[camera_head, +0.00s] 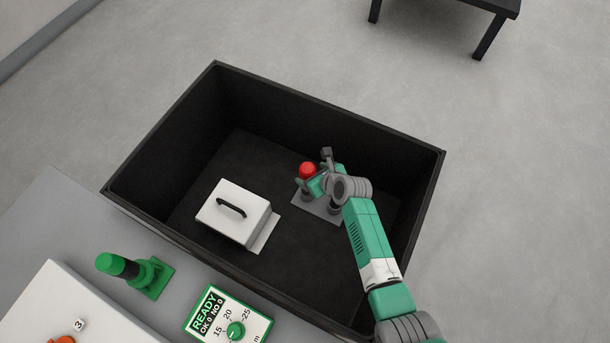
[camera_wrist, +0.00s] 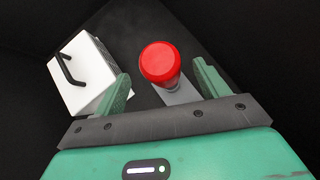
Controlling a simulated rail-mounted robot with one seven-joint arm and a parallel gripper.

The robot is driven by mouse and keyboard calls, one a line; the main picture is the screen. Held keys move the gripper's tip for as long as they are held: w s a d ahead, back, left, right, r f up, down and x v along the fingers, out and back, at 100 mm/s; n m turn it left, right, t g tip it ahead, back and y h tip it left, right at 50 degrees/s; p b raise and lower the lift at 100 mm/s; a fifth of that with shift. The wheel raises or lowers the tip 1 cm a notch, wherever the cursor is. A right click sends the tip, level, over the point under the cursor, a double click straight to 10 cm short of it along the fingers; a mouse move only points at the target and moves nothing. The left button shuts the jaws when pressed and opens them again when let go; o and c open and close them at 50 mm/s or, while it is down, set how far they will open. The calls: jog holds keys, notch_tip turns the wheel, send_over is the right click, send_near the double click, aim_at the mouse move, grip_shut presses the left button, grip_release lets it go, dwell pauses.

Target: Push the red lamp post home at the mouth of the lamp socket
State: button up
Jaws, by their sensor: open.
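The red lamp post (camera_head: 307,170) stands inside the black bin, above a grey plate (camera_head: 316,208). Its round red top also shows in the wrist view (camera_wrist: 160,62), with a grey part below it. My gripper (camera_head: 316,174) is open, and in the wrist view its two green fingers (camera_wrist: 163,74) lie to either side of the red top, with visible gaps. No finger clearly touches it. The mouth of the lamp socket is hidden under the lamp and my arm, so I cannot tell how deep the post sits.
A white box with a black handle (camera_head: 233,213) sits left of the lamp in the bin. The bin's high black walls (camera_head: 150,137) surround both. Outside are a green fixture (camera_head: 150,275) and a READY dial panel (camera_head: 255,325). Bare bin floor lies behind the box.

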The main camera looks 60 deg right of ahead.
jog(key=b+x, duration=0.4)
jog(key=x, duration=0.1)
jog(key=shift+s+f, duration=0.25)
jog(key=shift+s, duration=0.05)
jog(key=shift+w+d, duration=0.1)
jog(key=shift+w, duration=0.05)
